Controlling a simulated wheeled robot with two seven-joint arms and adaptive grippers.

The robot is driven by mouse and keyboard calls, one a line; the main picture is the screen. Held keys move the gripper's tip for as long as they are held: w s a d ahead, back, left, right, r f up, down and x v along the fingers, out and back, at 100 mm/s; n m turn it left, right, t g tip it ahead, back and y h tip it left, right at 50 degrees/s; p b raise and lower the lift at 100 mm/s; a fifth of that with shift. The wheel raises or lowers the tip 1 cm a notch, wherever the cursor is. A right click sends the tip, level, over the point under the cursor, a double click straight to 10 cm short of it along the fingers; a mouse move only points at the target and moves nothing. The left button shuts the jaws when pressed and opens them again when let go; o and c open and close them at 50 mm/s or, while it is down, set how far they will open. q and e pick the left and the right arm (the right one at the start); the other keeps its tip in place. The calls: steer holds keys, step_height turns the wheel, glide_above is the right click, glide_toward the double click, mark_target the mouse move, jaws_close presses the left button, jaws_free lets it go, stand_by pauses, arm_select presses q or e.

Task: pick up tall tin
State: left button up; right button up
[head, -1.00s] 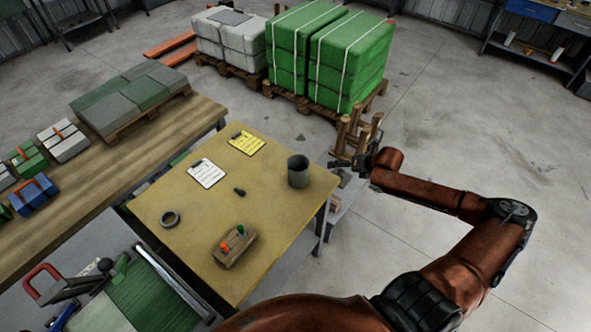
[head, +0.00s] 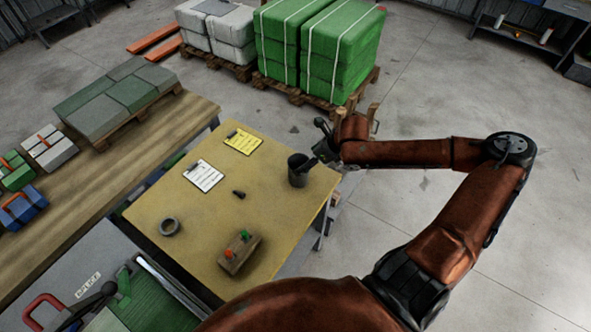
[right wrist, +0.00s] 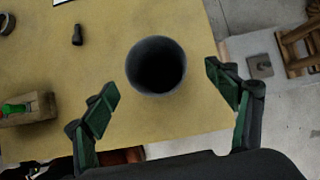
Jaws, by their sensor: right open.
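The tall tin (head: 297,172) is a dark grey open-topped cylinder standing upright near the right edge of the yellow-brown table (head: 190,245). In the right wrist view the tin (right wrist: 156,68) shows from above, with a dark hollow inside. My right gripper (head: 315,148) is at the tin's right side in the head view, one finger overlapping its rim in the picture. In the right wrist view its green-padded fingers (right wrist: 165,88) are spread wide on either side of the tin, apart from it, and hold nothing. My left gripper is not in view.
A wooden block with red and green knobs (head: 240,254), a grey ring (head: 170,227), a small dark object (head: 239,194), a white clipboard (head: 203,175) and a yellow clipboard (head: 243,142) lie on the table, away from the tin. Green bales (head: 320,55) stand behind.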

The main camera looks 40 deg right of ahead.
steer(key=f, duration=0.1)
steer(key=f+b, duration=0.1)
steer(key=w+f+b, duration=0.1)
steer(key=shift+a+f, duration=0.1)
steer(key=shift+a, duration=0.15)
steer(key=shift+b+x, duration=0.7)
steer(key=shift+x, duration=0.55)
steer(key=shift+w+a+f, duration=0.15)
steer(key=shift+w+f, duration=0.15)
steer(key=shift+f, duration=0.2)
steer(key=c, duration=1.1)
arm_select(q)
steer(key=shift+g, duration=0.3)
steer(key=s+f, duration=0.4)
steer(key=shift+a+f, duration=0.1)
arm_select(e)
steer(key=shift+r, duration=0.1)
steer(key=shift+c, duration=1)
